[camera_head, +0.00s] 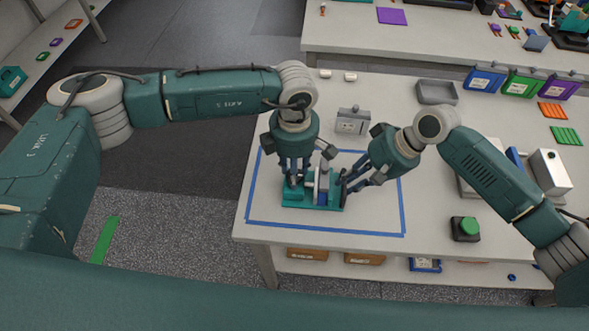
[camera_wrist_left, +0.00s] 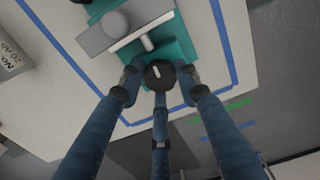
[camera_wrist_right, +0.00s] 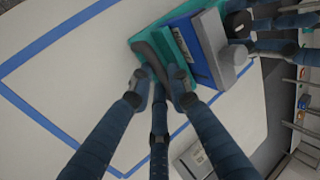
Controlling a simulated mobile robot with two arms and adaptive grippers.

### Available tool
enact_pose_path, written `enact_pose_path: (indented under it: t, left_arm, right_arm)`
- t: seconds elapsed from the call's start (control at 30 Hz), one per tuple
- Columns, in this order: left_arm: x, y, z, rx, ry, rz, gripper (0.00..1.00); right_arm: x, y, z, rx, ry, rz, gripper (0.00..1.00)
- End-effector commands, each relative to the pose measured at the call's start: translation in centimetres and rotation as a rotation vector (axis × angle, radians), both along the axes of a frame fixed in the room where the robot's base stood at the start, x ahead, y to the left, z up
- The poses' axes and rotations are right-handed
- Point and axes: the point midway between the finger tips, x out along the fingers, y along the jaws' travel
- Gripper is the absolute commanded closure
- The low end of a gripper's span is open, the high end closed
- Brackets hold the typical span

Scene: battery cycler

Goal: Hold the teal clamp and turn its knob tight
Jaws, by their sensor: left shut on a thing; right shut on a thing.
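The teal clamp (camera_head: 297,203) sits on the table inside a blue tape outline, with a blue block (camera_head: 321,198) between its upright plates. My left gripper (camera_head: 294,181) comes down at the clamp's left end. In the left wrist view its fingers close around the dark round knob (camera_wrist_left: 159,75), which has a white mark. My right gripper (camera_head: 347,186) reaches in slanted from the right and is shut on the clamp's right end. In the right wrist view its fingertips meet at a dark end piece of the clamp (camera_wrist_right: 185,47). The exact finger contacts are partly hidden.
A grey labelled box (camera_head: 352,121) stands behind the clamp, and a grey tray (camera_head: 437,92) lies further back. A green push button (camera_head: 466,228) is at the front right. Blue, green and purple bins (camera_head: 523,83) stand at the back right. The tape area's front is clear.

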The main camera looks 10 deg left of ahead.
Motion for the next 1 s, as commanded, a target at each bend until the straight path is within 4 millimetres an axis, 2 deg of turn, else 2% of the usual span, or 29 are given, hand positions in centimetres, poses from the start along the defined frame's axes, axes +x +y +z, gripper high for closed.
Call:
enact_pose_path:
  t: [0.2,0.5,1.0]
  left_arm:
    - [0.0,-0.08,0.12,-0.001,0.001,-0.192,0.94]
    - [0.04,-0.04,0.12,-0.001,0.0,-0.38,0.94]
    - [0.06,0.06,0.05,0.002,0.001,-0.469,0.94]
  right_arm:
    - [0.21,-0.12,0.08,-0.001,-0.004,-0.005,1.0]
    - [0.19,-0.15,0.07,-0.002,-0.003,-0.004,1.0]
    - [0.13,-0.19,0.06,-0.003,-0.002,-0.002,1.0]
